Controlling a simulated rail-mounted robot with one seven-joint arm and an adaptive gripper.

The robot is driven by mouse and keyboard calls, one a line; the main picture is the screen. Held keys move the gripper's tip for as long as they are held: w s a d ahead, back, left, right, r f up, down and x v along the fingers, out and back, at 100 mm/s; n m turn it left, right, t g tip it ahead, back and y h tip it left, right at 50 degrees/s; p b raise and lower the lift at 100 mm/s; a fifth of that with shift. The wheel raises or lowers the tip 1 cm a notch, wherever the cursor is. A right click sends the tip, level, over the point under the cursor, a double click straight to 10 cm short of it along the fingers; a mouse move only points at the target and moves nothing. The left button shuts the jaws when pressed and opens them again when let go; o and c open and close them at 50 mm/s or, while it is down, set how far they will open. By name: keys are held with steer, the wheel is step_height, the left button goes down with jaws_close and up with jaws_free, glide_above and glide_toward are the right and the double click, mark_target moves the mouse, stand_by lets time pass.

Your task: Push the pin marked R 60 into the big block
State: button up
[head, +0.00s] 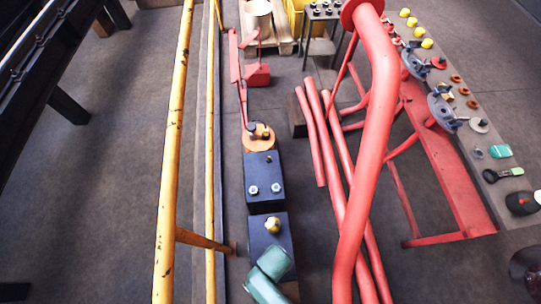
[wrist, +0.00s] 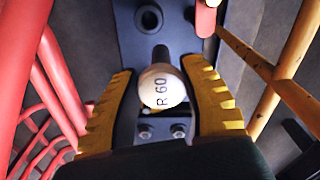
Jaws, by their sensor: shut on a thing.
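The pin marked R 60 (wrist: 161,88) shows its round, pale head in the wrist view, with the black lettering turned sideways. My gripper (wrist: 160,75) is shut around this head, with one yellow ribbed finger on each side. A dark stub shows just above the head in the picture, over the dark block (wrist: 125,30). The block has an open round hole (wrist: 148,18) near the top edge. The pin's lower end is hidden, so I cannot tell how deep it sits. The head view shows dark blue blocks in a row, but not the grip clearly.
Yellow rails (head: 175,140) run along the left of the blocks in the head view. Thick red pipes (head: 370,160) stand and lie to the right. A bench (head: 485,150) with several small parts is at the far right. Grey floor is free at the left.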

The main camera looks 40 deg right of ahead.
steer(key=s+f+b, duration=0.3)
steer(key=f+b, duration=0.2)
steer(key=f, duration=0.1)
steer(key=shift+s+m+b, duration=0.15)
steer(key=shift+m+b, duration=0.15)
steer(key=shift+f+p, duration=0.45)
steer(key=shift+p, duration=0.2)
stand_by(0.8)
steer(key=shift+f, duration=0.8)
stand_by(0.8)
steer(key=shift+f, duration=0.1)
steer(key=shift+f+b, duration=0.75)
steer(key=shift+f, duration=0.7)
steer(key=o, duration=1.2)
steer(key=shift+o, duration=0.2)
